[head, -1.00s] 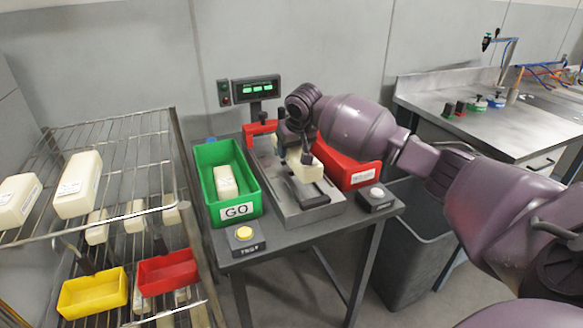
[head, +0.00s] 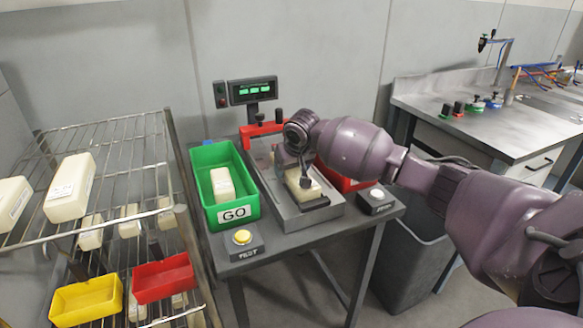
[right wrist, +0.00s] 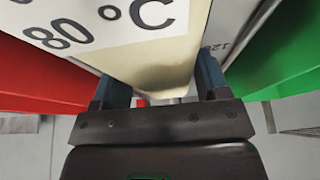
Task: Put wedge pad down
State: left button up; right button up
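The wedge pad (head: 312,190) is a cream block at the grey fixture (head: 283,212) on the small table. In the right wrist view the pad (right wrist: 160,65) is close up, with a white label reading 80 °C. My right gripper (head: 304,178) points down over the fixture. Its two blue fingers (right wrist: 158,88) stand on either side of the pad and appear closed on it. The pad sits low at the fixture; whether its underside touches is hidden. My left gripper is not in view.
A green GO bin (head: 203,207) holding a cream block stands left of the fixture, a red bin (head: 352,184) right. A yellow button (head: 242,237) and a white button (head: 377,194) are at the front. A wire rack (head: 118,150) stands left.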

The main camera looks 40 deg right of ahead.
aim_at(298, 172)
jog(key=shift+o, duration=1.2)
jog(key=shift+r, duration=0.1)
jog(key=p+v, duration=0.2)
jog(key=v, duration=0.3)
jog(key=shift+r, duration=0.4)
jog(key=p+v, duration=0.1)
jog(key=v, duration=0.4)
jog(key=shift+s+r, duration=0.1)
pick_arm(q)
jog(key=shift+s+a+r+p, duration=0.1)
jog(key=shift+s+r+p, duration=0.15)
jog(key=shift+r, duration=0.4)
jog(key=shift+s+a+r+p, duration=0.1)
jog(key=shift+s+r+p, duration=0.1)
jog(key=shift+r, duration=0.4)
pick_arm(e)
jog(key=shift+s+r, duration=0.3)
jog(key=shift+r, duration=0.2)
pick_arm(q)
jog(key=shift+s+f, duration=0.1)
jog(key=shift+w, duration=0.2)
